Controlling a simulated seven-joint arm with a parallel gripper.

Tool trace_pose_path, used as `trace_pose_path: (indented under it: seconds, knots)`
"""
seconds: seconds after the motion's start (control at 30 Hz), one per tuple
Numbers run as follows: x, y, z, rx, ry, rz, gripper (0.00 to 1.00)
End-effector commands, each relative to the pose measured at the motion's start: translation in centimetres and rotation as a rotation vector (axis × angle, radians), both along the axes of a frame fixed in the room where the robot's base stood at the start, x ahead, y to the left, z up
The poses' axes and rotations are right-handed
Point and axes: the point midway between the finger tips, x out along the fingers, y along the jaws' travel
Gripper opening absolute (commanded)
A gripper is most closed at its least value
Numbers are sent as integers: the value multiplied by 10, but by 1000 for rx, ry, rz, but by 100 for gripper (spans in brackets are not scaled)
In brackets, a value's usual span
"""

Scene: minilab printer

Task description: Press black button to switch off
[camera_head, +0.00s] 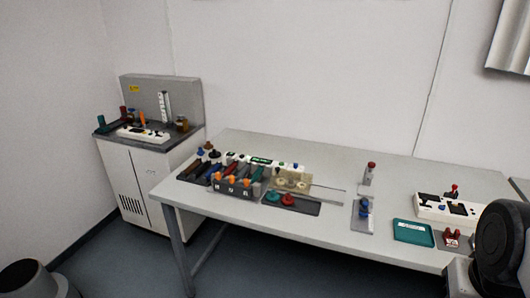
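I cannot single out the black button at this size. A white control panel (430,207) with dark patches and a red-topped lever (453,190) lies at the table's right. A long white unit (290,166) with a green label and small coloured knobs lies at the back of the table's left half, partly hidden by things in front. Another white panel (130,134) with small dark parts lies on the cabinet at the left. My gripper is not in view. A dark rounded part of my arm shows at the lower right and covers some of the table there.
The grey table (330,235) holds a dark rack (236,188) with orange parts, a dark tray (308,207) with teal and red knobs, a blue knob on a plate (362,221), and a teal tray (414,232). The cabinet (148,180) stands left. The table's front middle is clear.

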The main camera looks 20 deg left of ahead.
Motion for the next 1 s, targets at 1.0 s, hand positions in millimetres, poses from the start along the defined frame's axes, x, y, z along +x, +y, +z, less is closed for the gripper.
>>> trace_pose_path:
  seconds: [1.0]
  knots:
    - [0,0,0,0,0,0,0]
